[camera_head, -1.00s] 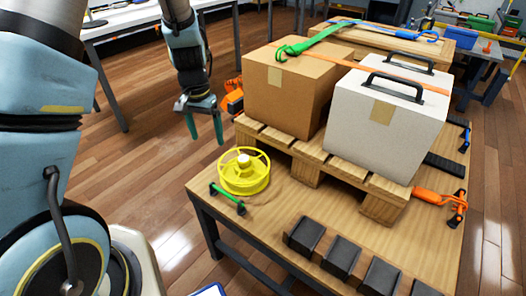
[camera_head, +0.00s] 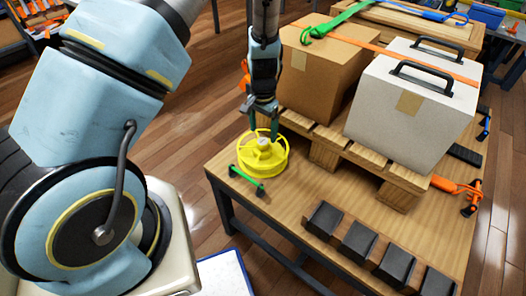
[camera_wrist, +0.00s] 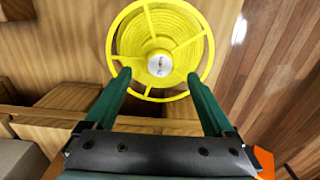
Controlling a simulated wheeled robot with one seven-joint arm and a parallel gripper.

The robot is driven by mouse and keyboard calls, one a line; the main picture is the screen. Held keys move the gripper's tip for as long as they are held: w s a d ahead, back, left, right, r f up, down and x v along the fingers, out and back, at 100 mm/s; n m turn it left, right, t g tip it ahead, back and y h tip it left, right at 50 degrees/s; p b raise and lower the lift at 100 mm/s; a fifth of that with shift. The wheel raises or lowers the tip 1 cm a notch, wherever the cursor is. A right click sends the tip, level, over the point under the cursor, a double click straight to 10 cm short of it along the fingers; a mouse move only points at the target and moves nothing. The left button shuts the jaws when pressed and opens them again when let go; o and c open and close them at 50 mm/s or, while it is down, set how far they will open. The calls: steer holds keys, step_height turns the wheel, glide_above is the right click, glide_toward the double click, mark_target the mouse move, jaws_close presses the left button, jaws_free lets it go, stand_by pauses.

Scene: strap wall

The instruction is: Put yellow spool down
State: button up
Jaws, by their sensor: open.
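The yellow spool (camera_head: 262,160) lies flat on the near left corner of the wooden table (camera_head: 290,205). It has a spoked rim and a pale hub. My gripper (camera_head: 264,134) points down over the far side of the spool, with its green fingers apart. In the wrist view the spool (camera_wrist: 160,22) shows at the top, and the tips of my open gripper (camera_wrist: 159,75) overlap the spool's near rim on both sides of the hub. Nothing is held between the fingers. I cannot tell whether the fingertips touch the rim.
A green strap hook (camera_head: 246,178) lies beside the spool at the table edge. A pallet (camera_head: 325,152) carries a cardboard box (camera_head: 322,75) and a white case (camera_head: 400,115) to the right. Several black blocks (camera_head: 358,241) line the front edge. Bare table lies between.

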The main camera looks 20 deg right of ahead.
mark_target(263, 141)
steer(key=shift+a+f+p, duration=0.1)
steer(key=shift+f+p, duration=0.2)
steer(key=shift+f, duration=1.6)
steer(key=shift+c, duration=0.3)
jaws_close()
